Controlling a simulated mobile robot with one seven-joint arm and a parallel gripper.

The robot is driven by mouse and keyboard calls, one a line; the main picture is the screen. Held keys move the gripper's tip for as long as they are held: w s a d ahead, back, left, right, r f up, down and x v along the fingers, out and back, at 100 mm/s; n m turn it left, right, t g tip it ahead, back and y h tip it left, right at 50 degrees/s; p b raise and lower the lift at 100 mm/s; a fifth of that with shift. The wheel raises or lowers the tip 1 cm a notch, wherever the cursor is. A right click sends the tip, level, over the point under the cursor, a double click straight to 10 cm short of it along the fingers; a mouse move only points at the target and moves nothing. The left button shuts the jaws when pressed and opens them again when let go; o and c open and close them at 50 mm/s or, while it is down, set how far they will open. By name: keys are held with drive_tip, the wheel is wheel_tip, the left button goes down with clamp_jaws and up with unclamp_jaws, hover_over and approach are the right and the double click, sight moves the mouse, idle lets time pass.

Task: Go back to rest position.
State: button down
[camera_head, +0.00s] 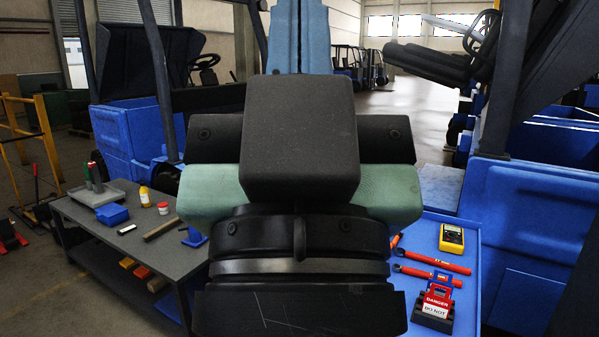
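My arm seems to fill the middle of the head view as large dark blocks and rings, close to the camera. I cannot make out my gripper or its fingers. What lies behind the arm is hidden, and I cannot tell whether anything is held.
A grey workbench (86,218) at left carries a tray (97,193), a blue bin (112,214) and small bottles. A blue tray surface (464,228) at right holds a yellow meter (452,238), red tools (436,262) and a danger-tagged lock (436,302). Blue forklifts stand on both sides.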

wheel_tip(320, 180, up, 15)
drive_tip(key=p, duration=1.2)
drive_tip(key=shift+p, duration=0.3)
